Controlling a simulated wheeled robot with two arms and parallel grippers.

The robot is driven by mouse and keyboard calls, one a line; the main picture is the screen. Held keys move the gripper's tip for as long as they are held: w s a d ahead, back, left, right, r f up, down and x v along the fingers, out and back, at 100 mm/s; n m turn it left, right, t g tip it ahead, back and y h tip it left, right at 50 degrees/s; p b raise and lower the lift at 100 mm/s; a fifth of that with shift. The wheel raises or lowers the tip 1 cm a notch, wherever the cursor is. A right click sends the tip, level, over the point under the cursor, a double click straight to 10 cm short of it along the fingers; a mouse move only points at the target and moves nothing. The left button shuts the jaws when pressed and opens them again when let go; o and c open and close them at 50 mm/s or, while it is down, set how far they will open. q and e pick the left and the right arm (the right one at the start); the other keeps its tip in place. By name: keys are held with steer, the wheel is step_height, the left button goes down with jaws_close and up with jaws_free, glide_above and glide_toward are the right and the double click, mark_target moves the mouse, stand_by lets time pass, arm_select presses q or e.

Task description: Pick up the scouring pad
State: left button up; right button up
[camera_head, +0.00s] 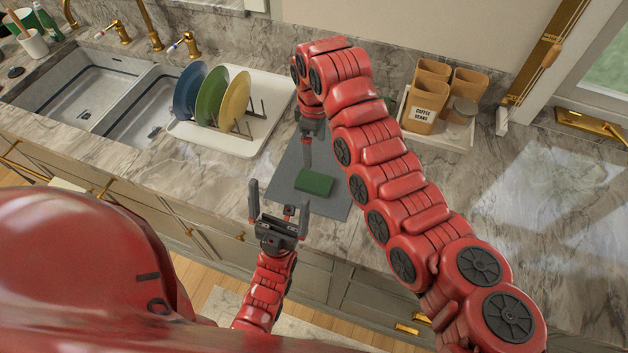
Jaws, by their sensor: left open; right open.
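The scouring pad (315,182) is a small green block lying flat on a dark grey mat (333,208) on the counter. My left gripper (279,186) is open and empty at the counter's front edge, to the lower left of the pad. Its right finger shows close to the pad's left side; I cannot tell whether they touch. My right gripper (308,166) is open and points down just behind the pad. It is seen nearly edge-on, with nothing visible in it. My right arm hides the right part of the mat.
A white dish rack (262,136) with blue, green and yellow plates stands to the left, beside a double sink (85,85). Brown canisters (424,97) stand on a white tray (447,136) at the back right. The marble counter (520,190) on the right is clear.

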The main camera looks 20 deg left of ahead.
glide_toward(312, 181)
steer(key=f+b, duration=0.1)
steer(key=b, duration=0.1)
steer(key=f+b, duration=0.1)
steer(key=f, duration=0.1)
steer(key=shift+w+d+f+b, duration=0.1)
steer(key=shift+d+f+b, duration=0.2)
steer(key=shift+d+b, duration=0.05)
steer(key=shift+f+p, duration=0.15)
steer(key=shift+p, duration=0.25)
steer(key=f, duration=0.1)
steer(key=f+p, duration=0.2)
steer(key=shift+a, duration=0.25)
steer(key=shift+a+f+p, duration=0.1)
steer(key=shift+f+p, duration=0.4)
steer(key=shift+f, duration=0.4)
steer(key=shift+c, duration=0.2)
steer(key=c, duration=1.1)
